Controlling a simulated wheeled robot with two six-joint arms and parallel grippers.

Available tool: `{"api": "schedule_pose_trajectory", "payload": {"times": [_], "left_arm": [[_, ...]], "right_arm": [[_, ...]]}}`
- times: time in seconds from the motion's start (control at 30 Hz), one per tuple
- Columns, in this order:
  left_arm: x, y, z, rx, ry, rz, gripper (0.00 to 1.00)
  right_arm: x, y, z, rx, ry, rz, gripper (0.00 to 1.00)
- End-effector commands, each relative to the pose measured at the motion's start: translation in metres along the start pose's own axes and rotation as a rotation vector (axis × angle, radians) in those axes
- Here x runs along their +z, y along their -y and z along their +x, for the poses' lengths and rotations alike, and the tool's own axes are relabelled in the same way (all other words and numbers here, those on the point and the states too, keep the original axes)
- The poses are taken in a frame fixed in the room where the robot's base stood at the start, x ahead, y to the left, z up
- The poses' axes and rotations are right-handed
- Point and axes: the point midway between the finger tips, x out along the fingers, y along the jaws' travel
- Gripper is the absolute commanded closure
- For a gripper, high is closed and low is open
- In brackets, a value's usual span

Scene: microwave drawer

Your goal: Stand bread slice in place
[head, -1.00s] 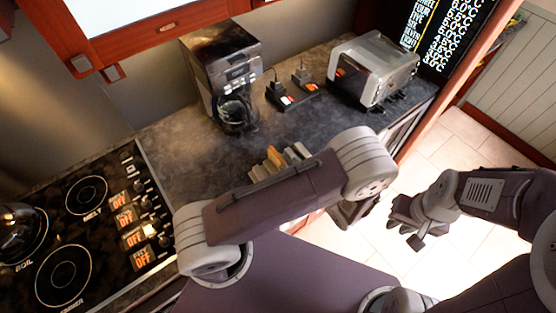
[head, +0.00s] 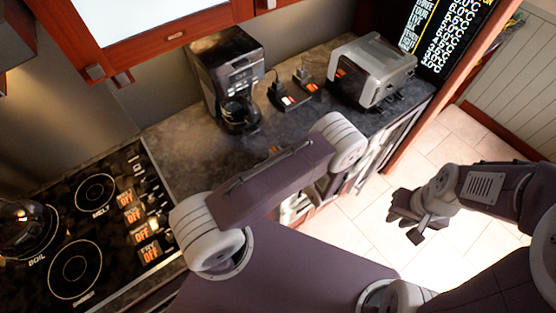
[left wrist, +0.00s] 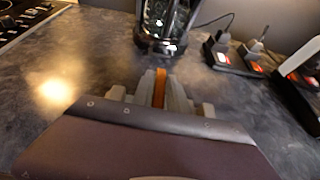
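The bread slice (left wrist: 160,88) shows as a thin orange-brown strip, edge-on and upright, between the grey fingers of my left gripper (left wrist: 158,82) in the left wrist view. The fingers are shut on it, over the dark counter in front of the coffee maker. In the head view only a small orange bit of the slice (head: 275,149) shows past my arm, which hides the left gripper. Whether the slice touches the counter cannot be seen. My right gripper (head: 405,220) is over the floor at the right, away from the slice; its finger gap is unclear.
The coffee maker (head: 228,75) stands at the back of the counter (head: 185,150). Two plugged cords (head: 292,94) and a silver toaster (head: 372,70) are to its right. The stove (head: 95,215) is at the left. Counter between stove and coffee maker is clear.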

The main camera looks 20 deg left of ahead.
Motion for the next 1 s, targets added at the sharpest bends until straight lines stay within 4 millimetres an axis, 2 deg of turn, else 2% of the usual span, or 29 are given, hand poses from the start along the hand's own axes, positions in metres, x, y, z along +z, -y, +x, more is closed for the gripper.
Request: {"api": "schedule_pose_trajectory", "payload": {"times": [0.47, 0.73, 1.0], "left_arm": [[0.004, 0.001, -0.002, -0.001, 0.000, -0.002, 1.00], [0.036, 0.001, -0.015, -0.001, 0.001, -0.006, 1.00], [0.074, 0.061, -0.013, -0.003, 0.001, -0.012, 1.00]], "right_arm": [[0.000, 0.000, 0.002, 0.000, 0.000, 0.000, 0.80], [0.002, 0.000, 0.016, 0.000, 0.000, 0.000, 0.80], [0.004, -0.001, 0.040, 0.000, 0.000, 0.000, 0.80]]}}
